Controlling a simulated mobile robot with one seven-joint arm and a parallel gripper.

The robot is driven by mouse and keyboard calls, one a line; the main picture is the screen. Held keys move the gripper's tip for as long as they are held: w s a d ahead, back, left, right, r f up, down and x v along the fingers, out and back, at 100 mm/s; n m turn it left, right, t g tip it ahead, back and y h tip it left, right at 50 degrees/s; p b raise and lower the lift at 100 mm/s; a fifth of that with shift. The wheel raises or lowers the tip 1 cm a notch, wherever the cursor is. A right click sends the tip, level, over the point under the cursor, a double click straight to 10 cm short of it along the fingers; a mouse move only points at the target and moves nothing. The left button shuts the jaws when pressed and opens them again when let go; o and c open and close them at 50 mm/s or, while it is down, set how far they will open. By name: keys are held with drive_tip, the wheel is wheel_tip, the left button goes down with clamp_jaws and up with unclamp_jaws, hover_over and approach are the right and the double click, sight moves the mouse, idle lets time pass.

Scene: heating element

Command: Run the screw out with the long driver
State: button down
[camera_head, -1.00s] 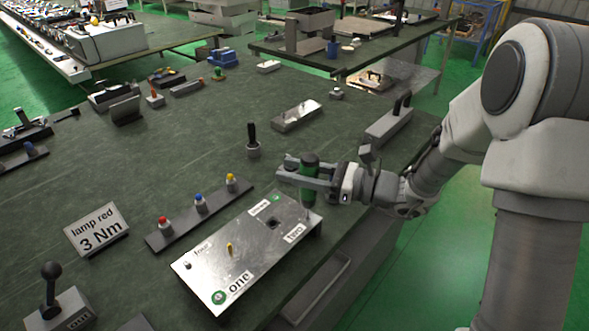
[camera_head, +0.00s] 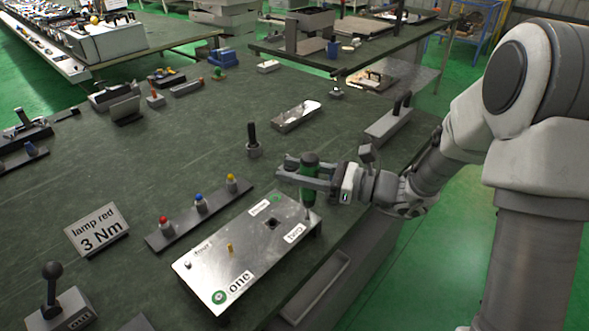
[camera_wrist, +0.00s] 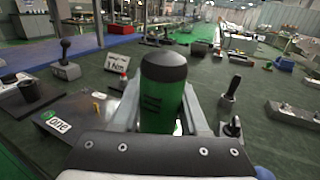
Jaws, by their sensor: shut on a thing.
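My gripper (camera_head: 308,177) is shut on the green driver (camera_head: 309,168), which has a black top and stands upright over the right end of the metal plate. The driver also shows in the wrist view (camera_wrist: 162,92), between the two fingers. Its shaft reaches down close to the plate near the label "two"; the tip and any screw under it are too small to tell. The metal plate (camera_head: 215,268) has corner labels, with "one" and "two" readable, a square hole, and a yellow upright piece (camera_head: 230,248) near its middle.
A black-handled tool (camera_head: 252,139) stands in a holder behind my gripper. A lever box (camera_head: 62,308) is at front left.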

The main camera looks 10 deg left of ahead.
drive_tip(key=shift+f, duration=0.1)
wheel_tip(320, 180, up, 5)
drive_tip(key=p, duration=0.4)
idle(0.4)
drive_tip(key=shift+a, duration=0.1)
